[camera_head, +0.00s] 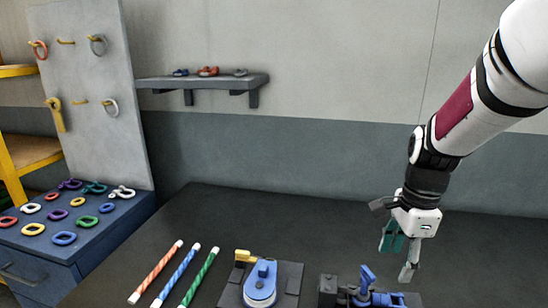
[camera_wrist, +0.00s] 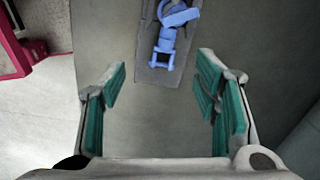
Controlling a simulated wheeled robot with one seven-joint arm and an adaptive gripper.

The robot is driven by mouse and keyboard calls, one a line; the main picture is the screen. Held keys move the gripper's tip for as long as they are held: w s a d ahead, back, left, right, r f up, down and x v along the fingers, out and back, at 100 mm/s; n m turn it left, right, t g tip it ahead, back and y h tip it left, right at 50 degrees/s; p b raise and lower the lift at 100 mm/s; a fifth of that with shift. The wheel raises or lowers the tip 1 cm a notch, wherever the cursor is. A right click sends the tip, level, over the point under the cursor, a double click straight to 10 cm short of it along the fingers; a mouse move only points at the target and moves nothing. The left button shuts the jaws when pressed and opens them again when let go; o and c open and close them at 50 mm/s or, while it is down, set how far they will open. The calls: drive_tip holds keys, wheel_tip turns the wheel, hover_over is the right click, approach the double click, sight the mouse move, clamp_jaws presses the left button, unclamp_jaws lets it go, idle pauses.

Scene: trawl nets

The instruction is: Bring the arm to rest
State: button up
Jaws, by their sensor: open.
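My gripper (camera_head: 398,250) hangs from the arm at the right of the head view, above the dark table (camera_head: 320,225). In the wrist view my gripper (camera_wrist: 163,105) has its two green-padded fingers wide apart, with nothing between them. A blue fixture (camera_head: 370,290) on a dark base stands on the table below and left of the gripper in the head view. A blue fitting on a grey plate (camera_wrist: 156,72) shows beyond the fingertips in the wrist view.
A second blue fixture (camera_head: 261,283) and red, blue and green striped rods (camera_head: 200,277) lie to the left. A blue cabinet (camera_head: 45,262) carries several coloured rings and shackles. A grey pegboard (camera_head: 95,100) and wall shelf (camera_head: 203,82) stand behind. The table's back middle is clear.

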drive_tip(key=s+a+r+n+t, duration=0.2)
drive_tip(key=s+a+r+n, duration=0.2)
drive_tip(key=s+n, duration=0.4)
drive_tip(key=s+a+r+n+t, duration=0.2)
drive_tip(key=s+a+r+n, duration=0.2)
drive_tip(key=s+n, duration=0.5)
wheel_tip(320, 180, up, 3)
drive_tip(key=shift+a+f+n+h, duration=0.2)
drive_tip(key=shift+a+n+h, duration=0.1)
drive_tip(key=shift+n, duration=0.8)
